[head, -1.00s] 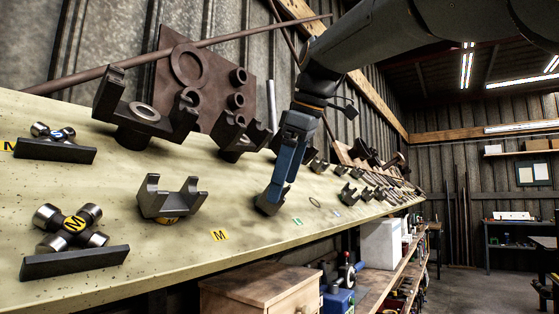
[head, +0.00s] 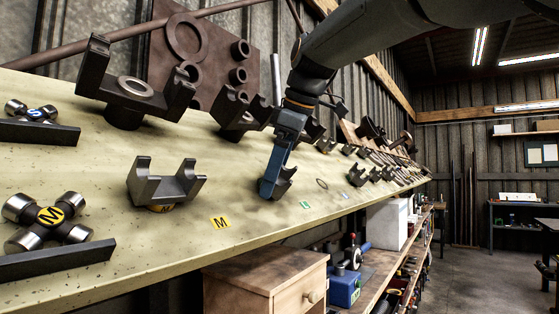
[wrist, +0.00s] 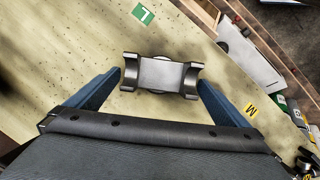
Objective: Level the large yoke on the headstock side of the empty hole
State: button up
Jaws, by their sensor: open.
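A dark U-shaped yoke (head: 284,181) sits on the pale bench, between a yellow M tag (head: 220,223) and a green tag (head: 305,204). In the wrist view the yoke (wrist: 160,74) lies between my open fingers, with a gap showing on either side; the green tag reads L (wrist: 143,13). My gripper (head: 268,192) points down at the yoke in the head view and hides part of it; in the wrist view its blue fingertips (wrist: 161,82) flank it.
Another yoke (head: 166,182) stands left on the bench, and larger-looking yokes (head: 127,88) and (head: 238,115) stand behind. Cross pieces (head: 49,222) lie at far left. Several smaller parts line the bench to the right. A wooden cabinet (head: 262,278) stands below the bench edge.

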jog(key=shift+f, duration=0.1)
jog(key=c, duration=2.1)
